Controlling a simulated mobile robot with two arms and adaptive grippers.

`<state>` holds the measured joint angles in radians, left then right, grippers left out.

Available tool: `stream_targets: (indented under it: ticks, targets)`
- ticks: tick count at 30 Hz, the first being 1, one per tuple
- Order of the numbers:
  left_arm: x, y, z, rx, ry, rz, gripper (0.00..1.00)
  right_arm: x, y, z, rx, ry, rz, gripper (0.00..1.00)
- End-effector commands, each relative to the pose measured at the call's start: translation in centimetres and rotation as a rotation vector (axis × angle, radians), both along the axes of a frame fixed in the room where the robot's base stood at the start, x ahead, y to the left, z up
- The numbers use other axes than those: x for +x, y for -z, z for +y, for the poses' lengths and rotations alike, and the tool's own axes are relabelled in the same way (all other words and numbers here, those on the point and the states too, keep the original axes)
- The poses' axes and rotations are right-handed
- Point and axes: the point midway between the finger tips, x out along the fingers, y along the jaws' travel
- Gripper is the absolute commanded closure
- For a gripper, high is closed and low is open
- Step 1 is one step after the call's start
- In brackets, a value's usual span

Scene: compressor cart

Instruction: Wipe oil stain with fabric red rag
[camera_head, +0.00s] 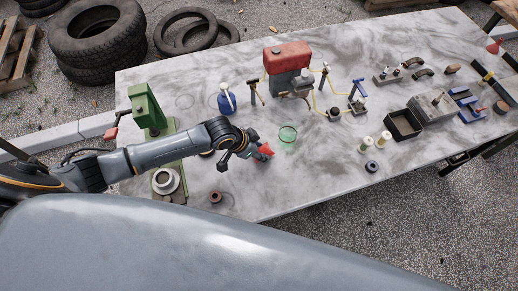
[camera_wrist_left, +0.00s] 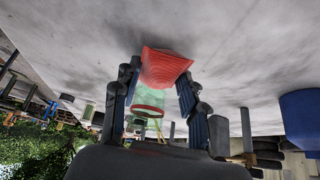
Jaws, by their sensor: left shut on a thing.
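The red rag (camera_head: 265,152) is held in my left gripper (camera_head: 256,154), low over the front left-middle of the table. Whether the rag touches the tabletop is hard to tell. In the left wrist view the red rag (camera_wrist_left: 166,66) sits between the two dark fingers of my left gripper (camera_wrist_left: 158,85), which are closed on it. The grey marbled tabletop (camera_head: 225,185) has many dark streaks, and I cannot pick out an oil stain among them. My right gripper is not in view.
A green clear round container (camera_head: 288,134) stands just right of the rag. A green press (camera_head: 147,107) is at the left, a dark open box (camera_head: 403,124) at the right. The front middle is mostly clear.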

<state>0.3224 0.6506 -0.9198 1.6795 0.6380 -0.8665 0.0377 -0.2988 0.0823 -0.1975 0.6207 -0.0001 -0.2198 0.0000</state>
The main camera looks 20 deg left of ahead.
Motion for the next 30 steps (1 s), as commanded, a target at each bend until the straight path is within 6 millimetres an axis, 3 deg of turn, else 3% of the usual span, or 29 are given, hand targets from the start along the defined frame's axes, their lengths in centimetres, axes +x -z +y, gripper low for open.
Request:
stream_targets:
  ticks: [4,14,21,30]
  targets:
    - [0.1,-2.6,0.2,0.002,-0.002,0.000,0.83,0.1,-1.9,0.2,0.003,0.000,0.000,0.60]
    - [0.3,-5.3,0.3,0.001,-0.008,0.001,0.83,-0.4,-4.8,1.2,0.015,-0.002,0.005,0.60]
    - [0.5,-7.4,0.4,0.001,-0.012,0.001,0.83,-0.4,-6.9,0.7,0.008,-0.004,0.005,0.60]
    - [0.7,-8.0,0.5,0.001,-0.014,0.001,0.83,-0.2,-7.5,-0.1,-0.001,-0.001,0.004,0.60]
